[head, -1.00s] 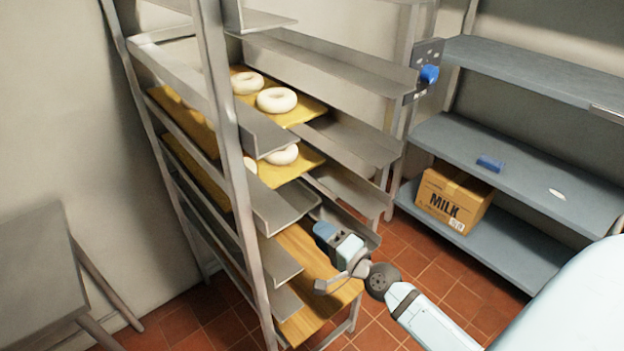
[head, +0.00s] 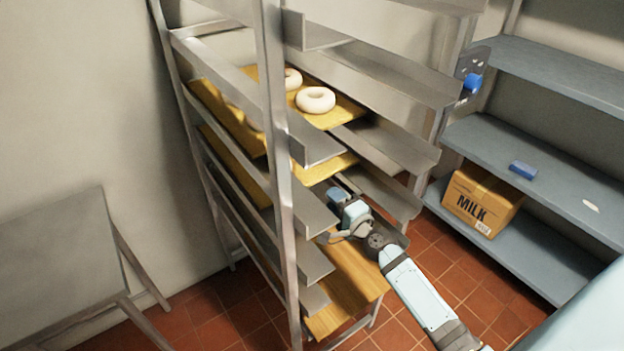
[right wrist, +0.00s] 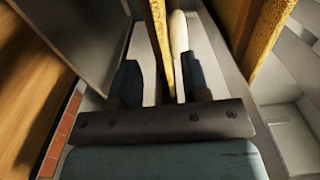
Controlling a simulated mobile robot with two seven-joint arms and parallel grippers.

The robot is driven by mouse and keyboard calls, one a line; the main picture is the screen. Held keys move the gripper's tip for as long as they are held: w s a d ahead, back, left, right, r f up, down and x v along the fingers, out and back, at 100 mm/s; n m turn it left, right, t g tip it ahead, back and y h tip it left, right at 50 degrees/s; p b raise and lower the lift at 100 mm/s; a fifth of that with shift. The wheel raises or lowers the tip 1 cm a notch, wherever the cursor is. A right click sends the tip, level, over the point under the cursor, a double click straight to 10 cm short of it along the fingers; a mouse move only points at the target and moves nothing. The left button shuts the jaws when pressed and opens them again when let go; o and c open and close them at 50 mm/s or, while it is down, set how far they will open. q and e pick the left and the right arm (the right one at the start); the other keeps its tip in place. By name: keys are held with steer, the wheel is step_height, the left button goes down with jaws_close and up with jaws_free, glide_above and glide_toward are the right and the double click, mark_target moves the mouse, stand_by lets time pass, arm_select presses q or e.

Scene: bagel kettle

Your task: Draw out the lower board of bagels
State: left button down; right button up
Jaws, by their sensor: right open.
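The lower yellow board (head: 330,169) lies on the rack's rails, partly hidden behind the near post and a rail. The upper yellow board (head: 347,112) above it bears white bagels (head: 315,100). My right gripper (head: 336,194) is open at the front of the lower board. In the right wrist view the edge of the lower board (right wrist: 161,40) runs between the open fingers (right wrist: 160,80), with a pale bagel (right wrist: 180,35) on it. The upper board (right wrist: 262,35) is off to the right there. My left gripper is not in view.
The metal rack (head: 277,150) has a post and side rails close around my right gripper. A wooden board (head: 352,290) lies lower in the rack. Shelves (head: 540,180) with a milk box (head: 482,200) stand at the right. A grey table (head: 70,250) is at left.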

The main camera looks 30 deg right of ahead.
mark_target(314, 184)
steer(key=shift+w+a, duration=0.15)
steer(key=shift+w, duration=1.5)
steer(key=shift+w+a, duration=0.15)
steer(key=shift+w, duration=1.55)
steer(key=shift+w+a, duration=0.15)
steer(key=shift+w, duration=1.5)
jaws_close()
